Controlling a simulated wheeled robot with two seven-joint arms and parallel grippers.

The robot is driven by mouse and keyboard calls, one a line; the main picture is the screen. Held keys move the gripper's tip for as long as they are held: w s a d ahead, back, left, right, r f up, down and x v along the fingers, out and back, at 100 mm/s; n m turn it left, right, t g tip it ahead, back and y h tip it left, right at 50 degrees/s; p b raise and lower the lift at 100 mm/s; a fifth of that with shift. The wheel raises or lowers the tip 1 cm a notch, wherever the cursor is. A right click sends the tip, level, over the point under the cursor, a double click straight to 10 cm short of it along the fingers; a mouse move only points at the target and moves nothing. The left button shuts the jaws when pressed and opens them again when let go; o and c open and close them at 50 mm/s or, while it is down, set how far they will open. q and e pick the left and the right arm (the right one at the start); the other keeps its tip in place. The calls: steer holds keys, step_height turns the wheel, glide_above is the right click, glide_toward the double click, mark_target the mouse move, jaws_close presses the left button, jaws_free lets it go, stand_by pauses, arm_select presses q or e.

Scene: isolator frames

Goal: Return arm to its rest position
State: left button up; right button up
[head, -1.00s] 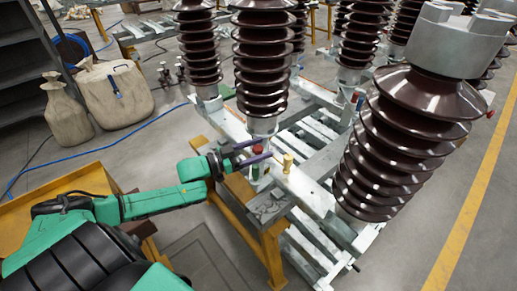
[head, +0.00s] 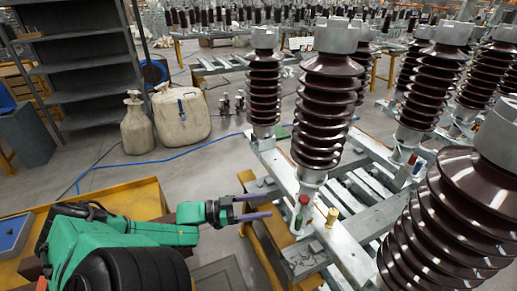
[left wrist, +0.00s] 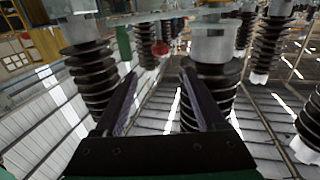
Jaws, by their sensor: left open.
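My left gripper (head: 262,206) shows in the head view, coming in from the left on a green arm. Its two purple fingers are apart with nothing between them. It is left of the grey metal frame (head: 278,165) and of a small post with a red top (head: 303,203). In the left wrist view the open fingers (left wrist: 155,95) also show, with a red knob (left wrist: 160,48) beyond them and apart from them. My right gripper is not in view.
Tall brown ribbed insulators (head: 330,110) stand on the frame to the right. A yellow-edged table (head: 150,190) lies by my left arm. Sacks (head: 181,113), a blue hose (head: 150,161) and dark shelves (head: 85,70) are behind.

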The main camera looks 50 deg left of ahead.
arm_select(q)
steer(key=shift+s+a, duration=0.15)
steer(key=shift+s, duration=0.05)
stand_by(0.4)
steer(key=s+a+f+n+g+y, duration=0.1)
steer(key=s+a+f+n+y, duration=0.15)
steer(key=a+f+y, duration=0.4)
steer(key=s+a+f+n+g+y, duration=0.1)
steer(key=s+a+f+y, duration=0.15)
steer(key=f, duration=0.75)
steer(key=s+f+n+g+y, duration=0.1)
steer(key=s+f+g, duration=0.1)
steer(key=s+f, duration=0.35)
steer(key=s+f+n+g+y, duration=0.1)
steer(key=s+f+g, duration=0.15)
steer(key=f, duration=0.55)
steer(key=s+d+f+g, duration=0.3)
steer(key=s+d+f, duration=0.4)
steer(key=d, duration=0.2)
steer(key=s+d+f+m+g+h, duration=0.1)
steer(key=s+d+f+g, duration=0.3)
steer(key=s+d+f, duration=0.4)
steer(key=shift+d, duration=1.15)
